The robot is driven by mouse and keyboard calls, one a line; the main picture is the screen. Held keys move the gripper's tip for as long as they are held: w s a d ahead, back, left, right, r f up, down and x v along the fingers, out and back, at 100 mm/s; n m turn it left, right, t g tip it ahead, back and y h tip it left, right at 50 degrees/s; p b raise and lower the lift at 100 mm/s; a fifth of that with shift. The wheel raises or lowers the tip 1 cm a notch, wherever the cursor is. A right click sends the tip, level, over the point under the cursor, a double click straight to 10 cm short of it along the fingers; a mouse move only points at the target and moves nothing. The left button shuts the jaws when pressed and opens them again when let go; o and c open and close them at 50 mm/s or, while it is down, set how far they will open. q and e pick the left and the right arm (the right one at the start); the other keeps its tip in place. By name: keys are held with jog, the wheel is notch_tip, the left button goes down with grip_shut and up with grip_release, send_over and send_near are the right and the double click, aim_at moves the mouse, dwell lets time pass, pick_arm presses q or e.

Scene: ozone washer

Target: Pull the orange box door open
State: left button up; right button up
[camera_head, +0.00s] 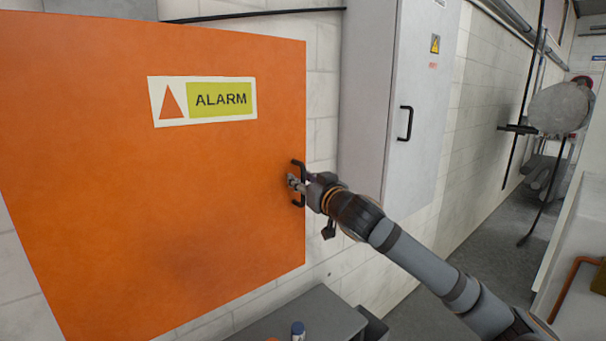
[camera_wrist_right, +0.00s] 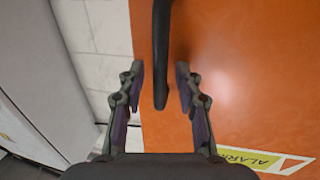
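The orange box door (camera_head: 150,200) fills the left of the head view, with an ALARM label (camera_head: 203,100) on it. I see no gap at its right edge. A black handle (camera_head: 300,202) sits near that edge. My right gripper (camera_head: 293,182) is at the handle, partly covering its middle. In the right wrist view the handle (camera_wrist_right: 161,60) passes between the two open fingers (camera_wrist_right: 160,88), with a gap on each side. My left gripper is not in view.
A grey wall cabinet (camera_head: 425,110) with its own black handle (camera_head: 404,123) is right of the orange box. Below is a grey surface (camera_head: 315,315) with a small bottle (camera_head: 298,331). Open floor (camera_head: 425,310) lies to the right.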

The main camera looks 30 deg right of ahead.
grip_shut()
dwell(0.6)
